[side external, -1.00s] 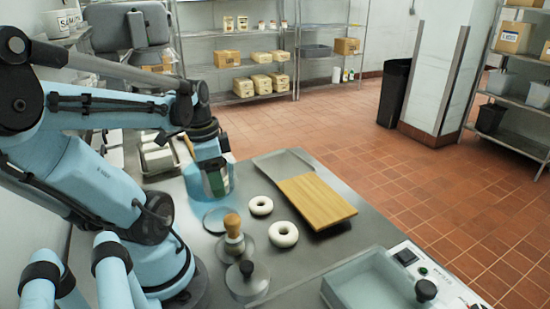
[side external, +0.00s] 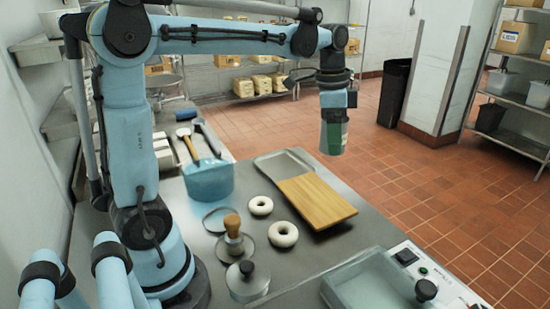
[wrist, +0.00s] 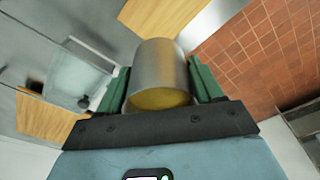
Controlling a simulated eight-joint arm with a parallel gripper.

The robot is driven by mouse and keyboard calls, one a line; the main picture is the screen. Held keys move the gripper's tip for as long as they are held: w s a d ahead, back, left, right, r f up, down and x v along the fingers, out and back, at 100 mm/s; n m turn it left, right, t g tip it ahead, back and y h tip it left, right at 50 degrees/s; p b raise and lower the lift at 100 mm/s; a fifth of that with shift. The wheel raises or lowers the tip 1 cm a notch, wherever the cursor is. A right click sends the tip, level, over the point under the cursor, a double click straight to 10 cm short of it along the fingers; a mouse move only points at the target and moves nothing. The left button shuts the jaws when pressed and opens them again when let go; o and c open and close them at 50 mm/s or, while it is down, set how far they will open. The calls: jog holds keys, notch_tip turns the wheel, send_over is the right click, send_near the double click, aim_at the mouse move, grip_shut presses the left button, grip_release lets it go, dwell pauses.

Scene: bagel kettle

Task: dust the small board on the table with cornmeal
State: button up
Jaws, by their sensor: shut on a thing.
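A metal cylinder (wrist: 160,68) with a yellow end sits between the green fingers of my gripper (wrist: 160,88) in the wrist view. My gripper (side external: 334,133) is shut on it and is raised in the air, beyond the far right corner of the board in the side view. The wooden board (side external: 316,200) lies on the steel table, its far end by a grey metal tray (side external: 283,163). The board also shows at the top of the wrist view (wrist: 165,14). I see no cornmeal on it.
Two white rings (side external: 284,234) lie left of the board. Near them are a wooden-handled tool (side external: 234,233), a black-knobbed lid (side external: 247,279) and a blue pot (side external: 208,182). A clear-lidded basin (side external: 372,287) stands in front. A second wooden surface (wrist: 50,118) shows in the wrist view.

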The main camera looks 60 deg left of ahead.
jog(key=shift+m, duration=0.3)
jog(key=shift+w+d+f, duration=0.35)
jog(key=shift+d+f, duration=0.05)
jog(key=shift+f, duration=1.3)
jog(key=shift+w+d+f, duration=0.35)
jog(key=shift+d+f, duration=0.05)
jog(key=shift+f, duration=1.3)
jog(key=shift+w+d+f, duration=0.35)
jog(key=shift+d+f, duration=0.05)
jog(key=shift+f, duration=1.3)
jog(key=shift+a, duration=6.6)
jog(key=shift+s, duration=0.15)
jog(key=shift+s+d, duration=0.1)
jog(key=shift+s, duration=2.2)
jog(key=shift+w+d, duration=0.1)
jog(key=shift+d, duration=6.5)
